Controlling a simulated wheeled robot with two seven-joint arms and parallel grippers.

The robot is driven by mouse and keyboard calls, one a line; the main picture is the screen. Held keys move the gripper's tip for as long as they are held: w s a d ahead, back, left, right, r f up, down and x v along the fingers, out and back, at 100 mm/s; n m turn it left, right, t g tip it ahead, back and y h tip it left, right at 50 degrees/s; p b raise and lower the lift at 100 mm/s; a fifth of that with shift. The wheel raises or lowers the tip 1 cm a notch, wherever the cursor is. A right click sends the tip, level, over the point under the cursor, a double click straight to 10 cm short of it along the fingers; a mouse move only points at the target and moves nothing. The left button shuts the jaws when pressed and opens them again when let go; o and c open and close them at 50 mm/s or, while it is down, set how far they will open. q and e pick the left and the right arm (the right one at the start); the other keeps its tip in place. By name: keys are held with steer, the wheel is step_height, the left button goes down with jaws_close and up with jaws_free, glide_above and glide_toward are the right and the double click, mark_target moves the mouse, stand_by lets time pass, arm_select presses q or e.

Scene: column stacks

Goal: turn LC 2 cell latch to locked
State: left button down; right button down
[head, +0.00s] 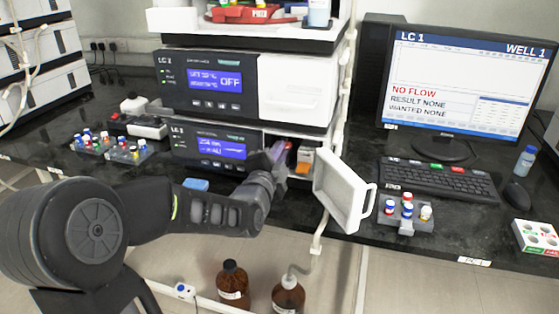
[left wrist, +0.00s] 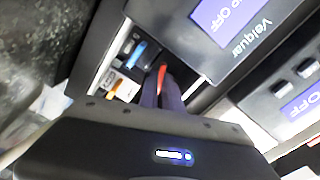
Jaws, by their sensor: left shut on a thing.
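In the head view my left gripper (head: 277,153) reaches into the open compartment of the lower instrument module (head: 212,148). In the left wrist view its two dark fingers (left wrist: 164,92) are close together on a narrow red lever (left wrist: 161,76), which looks like the cell latch. The fingers hide most of the lever, so its position cannot be told. The compartment's white door (head: 341,192) hangs open to the right of the gripper. My right gripper is not in view.
An orange and white part (head: 304,160) sits in the compartment beside the gripper. A blue part (left wrist: 136,55) also shows there. Vial racks (head: 110,146) (head: 404,214) stand on the black bench. A monitor (head: 455,85) and keyboard (head: 443,179) are at the right. Brown bottles (head: 233,285) stand below.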

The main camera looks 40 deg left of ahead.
arm_select(q)
steer(key=n+b, duration=0.2)
steer(key=n, duration=0.1)
steer(key=n+b, duration=0.1)
steer(key=b, duration=0.1)
steer(key=shift+f+n, duration=0.25)
steer(key=shift+n, duration=0.05)
steer(key=n+b, duration=0.3)
steer(key=n, duration=0.1)
steer(key=shift+n, duration=0.3)
steer(key=shift+r+n+b, duration=0.15)
steer(key=shift+n+b, duration=1.4)
steer(key=shift+n, duration=0.45)
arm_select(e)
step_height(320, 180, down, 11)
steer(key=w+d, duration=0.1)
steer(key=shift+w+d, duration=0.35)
arm_select(q)
steer(key=c, duration=1.5)
jaws_free()
steer(key=shift+c, duration=0.2)
